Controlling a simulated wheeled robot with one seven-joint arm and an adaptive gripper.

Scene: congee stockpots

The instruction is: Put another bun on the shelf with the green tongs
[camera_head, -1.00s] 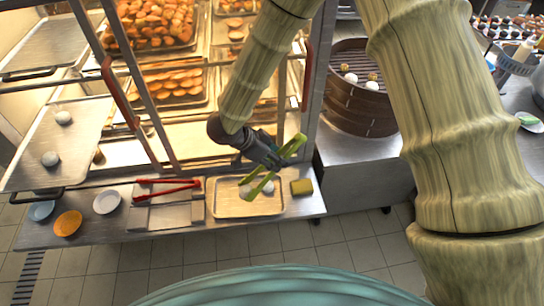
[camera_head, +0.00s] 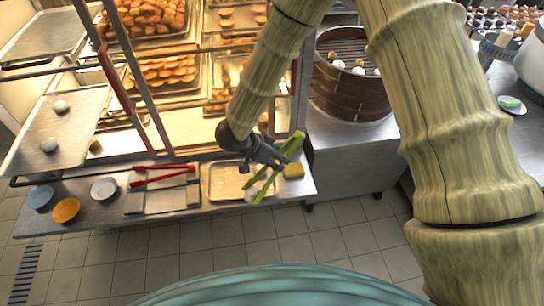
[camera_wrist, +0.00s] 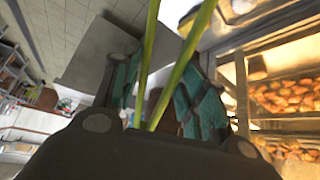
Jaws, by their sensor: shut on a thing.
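My gripper (camera_head: 272,156) is shut on the green tongs (camera_head: 292,146), which also show in the wrist view (camera_wrist: 183,68) rising between my fingers (camera_wrist: 165,95). The tongs slant down to the left over the right front of the counter tray (camera_head: 216,194). A white bun (camera_head: 250,195) shows between their tips, at the tray's front edge in the picture; I cannot tell whether it is gripped or clear of the tray. On the shelf tray (camera_head: 80,128) at the left, two pale buns (camera_head: 61,106) (camera_head: 48,145) sit apart.
Red tongs (camera_head: 162,176) lie on a metal holder beside the tray. Three plates, including an orange plate (camera_head: 66,210), lie further left. A yellow block (camera_head: 293,171) is right of the tray. A bamboo steamer (camera_head: 350,95) with buns stands at right. Glass-case posts (camera_head: 133,85) stand near the arm.

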